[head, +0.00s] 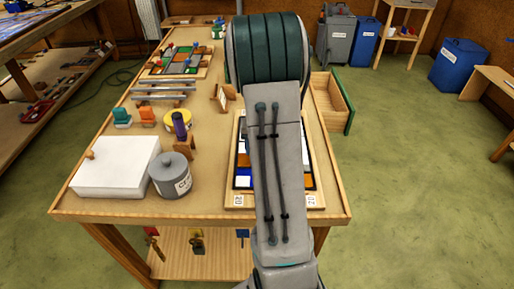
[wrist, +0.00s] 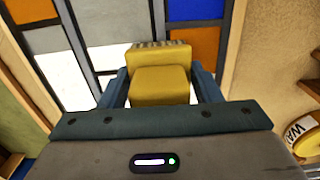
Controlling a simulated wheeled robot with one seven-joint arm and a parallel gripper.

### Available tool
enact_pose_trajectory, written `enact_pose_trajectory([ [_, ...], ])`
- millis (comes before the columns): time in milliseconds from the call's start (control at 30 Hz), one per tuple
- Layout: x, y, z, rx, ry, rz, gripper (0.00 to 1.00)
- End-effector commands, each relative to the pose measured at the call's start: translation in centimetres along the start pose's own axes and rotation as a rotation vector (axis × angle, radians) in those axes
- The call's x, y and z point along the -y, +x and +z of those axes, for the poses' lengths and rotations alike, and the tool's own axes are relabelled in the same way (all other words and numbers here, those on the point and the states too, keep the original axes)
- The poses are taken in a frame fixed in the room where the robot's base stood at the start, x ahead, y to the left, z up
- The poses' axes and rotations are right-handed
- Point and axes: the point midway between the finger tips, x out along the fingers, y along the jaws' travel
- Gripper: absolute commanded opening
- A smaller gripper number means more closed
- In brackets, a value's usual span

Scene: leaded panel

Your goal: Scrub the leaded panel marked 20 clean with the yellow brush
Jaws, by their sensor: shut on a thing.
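My gripper (wrist: 160,90) is shut on the yellow brush (wrist: 160,83), with one finger on each side of its block. The brush's bristle edge points away from my wrist and lies over the leaded panel; I cannot tell whether it touches. The panel (wrist: 98,52) shows orange, blue, white and greyish panes between dark lead lines. In the head view, the panel (head: 242,165) lies in a wooden frame at the table's right front, with a label reading 20 at its corner. My arm covers much of it and hides the gripper and brush.
A white box (head: 115,167) and a grey lidded can (head: 171,177) stand at the table's front left. A yellow tape-like roll (head: 177,119), a purple-topped item (head: 180,126) and small blocks stand behind. Another coloured panel (head: 180,62) lies at the back. An open drawer (head: 333,98) juts out right.

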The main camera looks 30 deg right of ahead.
Motion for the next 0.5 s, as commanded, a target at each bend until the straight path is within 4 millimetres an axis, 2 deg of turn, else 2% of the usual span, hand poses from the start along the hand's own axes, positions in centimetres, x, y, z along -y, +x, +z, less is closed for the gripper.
enact_pose_trajectory([
  [233,-0.5,0.1,0.0,0.001,0.002,0.001,0.40],
  [500,-2.6,0.1,0.0,0.000,0.002,0.001,0.40],
])
